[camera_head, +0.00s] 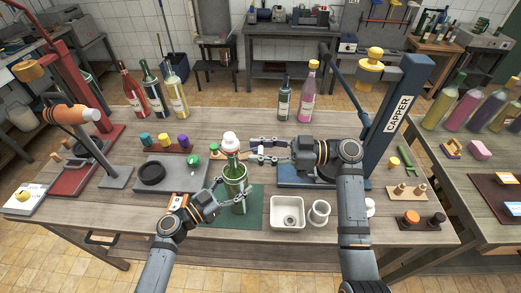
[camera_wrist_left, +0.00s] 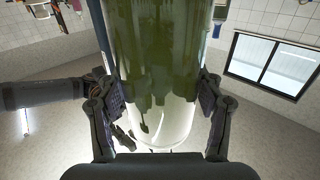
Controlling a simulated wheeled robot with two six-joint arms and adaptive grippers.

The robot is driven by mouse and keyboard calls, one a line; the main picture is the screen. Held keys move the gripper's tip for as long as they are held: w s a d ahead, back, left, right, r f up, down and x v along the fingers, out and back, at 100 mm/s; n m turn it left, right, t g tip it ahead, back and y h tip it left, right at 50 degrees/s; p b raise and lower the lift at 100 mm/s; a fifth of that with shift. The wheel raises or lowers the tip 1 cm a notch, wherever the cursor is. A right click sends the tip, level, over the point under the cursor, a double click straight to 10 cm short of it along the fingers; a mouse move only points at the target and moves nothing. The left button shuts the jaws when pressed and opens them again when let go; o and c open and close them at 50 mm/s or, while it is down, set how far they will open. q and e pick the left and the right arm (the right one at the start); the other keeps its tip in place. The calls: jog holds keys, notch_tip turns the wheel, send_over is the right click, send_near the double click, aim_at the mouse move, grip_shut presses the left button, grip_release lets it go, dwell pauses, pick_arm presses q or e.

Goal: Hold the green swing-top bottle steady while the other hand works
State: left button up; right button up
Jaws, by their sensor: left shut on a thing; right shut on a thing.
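The green swing-top bottle (camera_head: 234,181) stands upright on a green mat (camera_head: 254,207) near the front of the bench. A white cap or stopper (camera_head: 230,138) shows at its top. My left gripper (camera_head: 234,198) is shut around the bottle's body, one finger on each side. The left wrist view shows the green glass (camera_wrist_left: 155,60) between both fingers. My right gripper (camera_head: 254,151) is beside the bottle's neck, to its right. It is shut on a small pale object (camera_head: 267,152) that is too small to identify.
A grey tray with a black ring (camera_head: 152,172) lies left of the bottle. A white square dish (camera_head: 287,212) and a white cup (camera_head: 318,212) stand to its right. The blue capper (camera_head: 398,112) rises behind my right arm. Several bottles stand at the back.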

aim_at(262, 150)
jog(key=shift+d+f+y, duration=0.15)
jog(key=shift+f+y, duration=0.35)
jog(key=shift+y, duration=0.4)
jog(key=shift+d+f+y, duration=0.1)
jog(key=shift+f+y, duration=0.35)
jog(key=shift+y, duration=0.45)
jog(key=shift+f+y, duration=0.45)
jog(key=shift+y, duration=0.45)
jog(key=shift+f+y, duration=0.4)
jog(key=shift+y, duration=0.5)
jog(key=o, duration=1.2)
jog(key=shift+c, duration=0.2)
notch_tip(262, 150, up, 10)
